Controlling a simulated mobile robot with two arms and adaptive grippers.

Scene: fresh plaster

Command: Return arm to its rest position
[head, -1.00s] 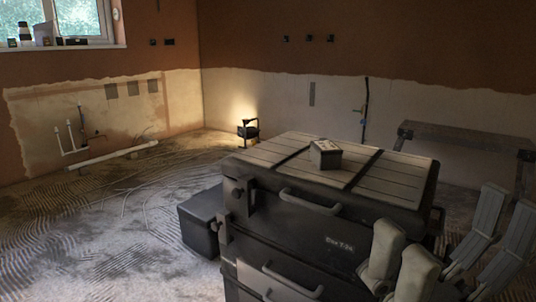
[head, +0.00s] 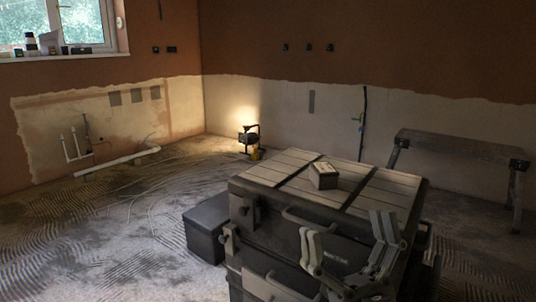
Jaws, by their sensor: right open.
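My right gripper (head: 348,243) is open, with its grey fingers spread apart and nothing visible between them. It shows in front of the dark tool chest (head: 262,222), near the chest's front right, and covers part of its front face. A small grey box (head: 323,177) sits on the chest's slatted top, behind the gripper and apart from it. My left gripper is not in view.
A dark case (head: 206,226) stands on the floor left of the chest. A bench (head: 455,145) stands by the right wall. A lit work lamp (head: 249,138) stands near the back corner. The floor at left is mostly open, with pipes by the wall.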

